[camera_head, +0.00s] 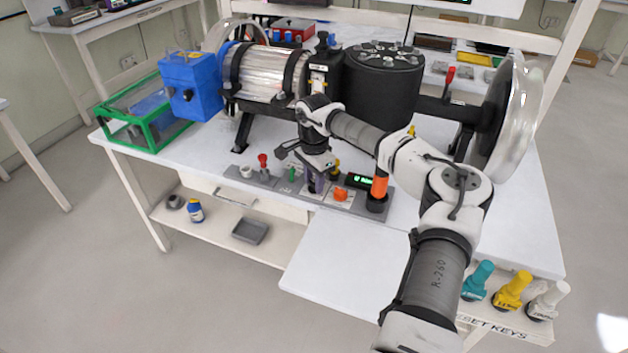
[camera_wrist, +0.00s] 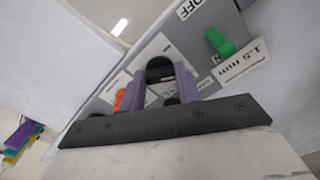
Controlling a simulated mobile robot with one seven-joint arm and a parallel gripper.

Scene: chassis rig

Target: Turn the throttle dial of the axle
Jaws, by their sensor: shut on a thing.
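A grey control panel (camera_head: 300,192) lies along the front edge of the white table, below the axle assembly with its silver cylinder (camera_head: 268,72). My gripper (camera_head: 316,184) points down over the middle of the panel. In the wrist view my gripper (camera_wrist: 163,88) has its two purplish fingers on either side of a dark knob (camera_wrist: 158,64) and is shut on it. The knob's label cannot be read, so I cannot tell whether it is the throttle dial. In the head view my gripper mostly hides it.
Close by on the panel are a green switch (camera_head: 291,174), also in the wrist view (camera_wrist: 220,42), a red lever (camera_head: 263,161), an orange knob (camera_head: 340,195) and a small display (camera_head: 360,181). An orange-topped post (camera_head: 379,186) stands right. Coloured keys (camera_head: 511,290) stand lower right.

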